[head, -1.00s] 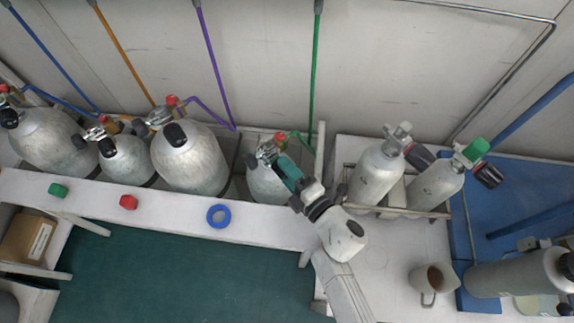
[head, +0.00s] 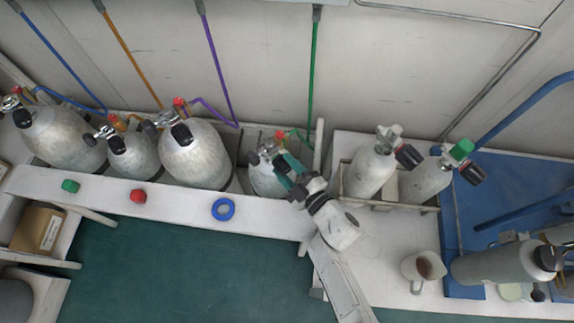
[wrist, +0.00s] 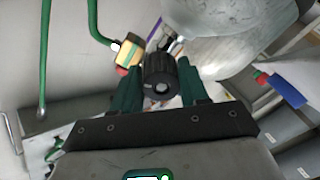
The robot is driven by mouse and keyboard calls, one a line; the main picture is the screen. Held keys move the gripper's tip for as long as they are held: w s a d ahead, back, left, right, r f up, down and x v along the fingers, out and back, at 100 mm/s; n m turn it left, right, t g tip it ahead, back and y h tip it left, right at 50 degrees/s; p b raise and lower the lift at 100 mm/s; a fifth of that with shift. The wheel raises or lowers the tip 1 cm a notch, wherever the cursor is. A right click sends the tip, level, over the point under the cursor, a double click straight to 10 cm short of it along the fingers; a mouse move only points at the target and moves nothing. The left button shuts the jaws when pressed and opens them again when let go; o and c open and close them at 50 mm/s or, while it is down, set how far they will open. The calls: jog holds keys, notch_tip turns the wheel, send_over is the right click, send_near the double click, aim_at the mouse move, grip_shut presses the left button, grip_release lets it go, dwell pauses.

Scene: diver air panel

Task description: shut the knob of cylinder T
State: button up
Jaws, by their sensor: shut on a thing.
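A grey cylinder (head: 266,182) with the green hose stands fourth from the left in the rack. I can read no letter on it. My gripper (head: 284,168) reaches its valve from the front right, and the teal fingers cover much of the valve. In the wrist view, a black ribbed knob (wrist: 160,80) faces me, with one finger of my gripper (wrist: 160,88) on each side. The gripper is shut on this knob. The cylinder's rounded shoulder (wrist: 235,30) shows behind it. How far the knob is turned cannot be told.
Two cylinders (head: 369,172) stand in a rack on the right. A blue ring (head: 223,209), red cap (head: 138,196) and green cap (head: 70,186) lie on the white ledge. A mug (head: 424,266) stands right.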

jog(key=shift+f, duration=0.1)
dwell(0.3)
jog(key=o, duration=1.1)
jog(key=shift+c, duration=0.2)
jog(key=v, duration=0.5)
jog(key=p+v, duration=0.1)
jog(key=v, duration=0.4)
jog(key=shift+s+d, duration=0.25)
jog(key=shift+d, duration=0.05)
